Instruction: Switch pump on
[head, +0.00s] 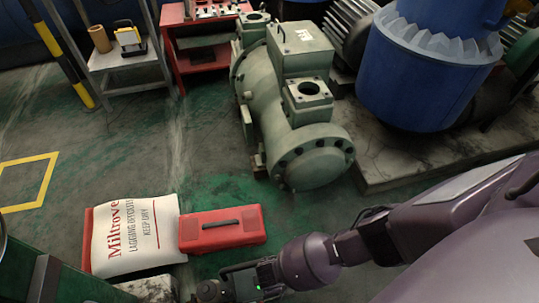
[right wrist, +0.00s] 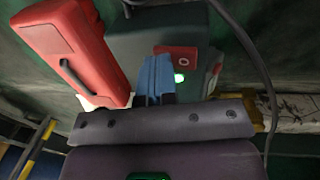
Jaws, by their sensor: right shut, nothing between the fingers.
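In the right wrist view a dark grey-green box (right wrist: 138,48) carries a small red panel (right wrist: 188,52) with a round pale mark. A green light (right wrist: 180,78) glows just below the panel. I cannot tell for certain that this box is the pump. My right gripper (right wrist: 157,68) has its blue fingers together and empty, in front of the box and just left of the green light. Whether the fingertips touch the box is unclear. In the head view my right arm reaches in from the right to the bottom edge. My left gripper is not in view.
A red toolbox (head: 222,229) lies beside a white printed sack (head: 135,235) on the floor. A pale green machine (head: 285,110) and a blue tank (head: 425,75) stand beyond. A dark cable (right wrist: 250,50) passes right of the box. Green floor (head: 140,140) is open at left.

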